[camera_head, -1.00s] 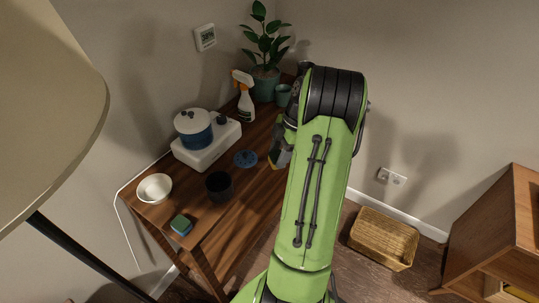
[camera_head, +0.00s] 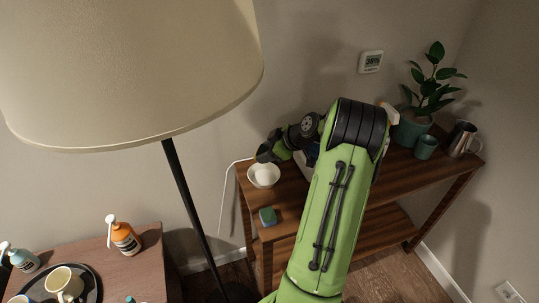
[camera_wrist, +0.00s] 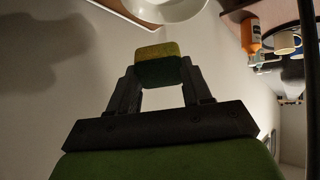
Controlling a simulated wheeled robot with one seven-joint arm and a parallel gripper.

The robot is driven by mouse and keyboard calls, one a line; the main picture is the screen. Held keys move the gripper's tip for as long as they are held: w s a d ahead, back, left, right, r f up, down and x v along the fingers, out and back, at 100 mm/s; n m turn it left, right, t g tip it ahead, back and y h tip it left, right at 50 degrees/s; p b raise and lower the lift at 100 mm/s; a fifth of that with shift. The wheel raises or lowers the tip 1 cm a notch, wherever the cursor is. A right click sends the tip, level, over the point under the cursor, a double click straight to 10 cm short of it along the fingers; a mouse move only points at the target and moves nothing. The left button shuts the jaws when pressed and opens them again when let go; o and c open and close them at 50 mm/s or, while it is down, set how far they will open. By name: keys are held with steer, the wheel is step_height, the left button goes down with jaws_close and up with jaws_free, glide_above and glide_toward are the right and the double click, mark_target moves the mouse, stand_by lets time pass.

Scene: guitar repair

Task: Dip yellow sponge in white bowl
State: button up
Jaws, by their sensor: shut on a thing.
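My gripper (camera_wrist: 158,72) is shut on a yellow sponge (camera_wrist: 159,50) with a dark green layer, held between the two fingertips in the wrist view. The white bowl (camera_wrist: 172,12) shows at the top edge of that view, just beyond the sponge and partly cut off. In the head view the white bowl (camera_head: 263,184) stands on the left end of the wooden table (camera_head: 290,208). My gripper (camera_head: 268,150) is close above the bowl's back rim there. The held sponge cannot be made out in the head view. I cannot tell whether it touches the bowl.
A floor lamp (camera_head: 185,200) with a large shade stands left of the table. A potted plant (camera_head: 430,95), green cup (camera_head: 425,147) and metal pitcher (camera_head: 462,138) stand at the right end.

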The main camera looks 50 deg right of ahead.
steer(key=shift+d+f+b, duration=0.1)
steer(key=shift+f+b, duration=3.1)
steer(key=shift+f, duration=1.1)
steer(key=shift+s+r, duration=0.1)
steer(key=shift+r, duration=0.1)
steer(key=shift+r+p, duration=2)
steer(key=shift+r, duration=1.2)
step_height(320, 180, up, 4)
steer(key=p, duration=0.2)
steer(key=shift+r+p, duration=0.1)
steer(key=shift+p, duration=0.25)
steer(key=shift+f, duration=0.2)
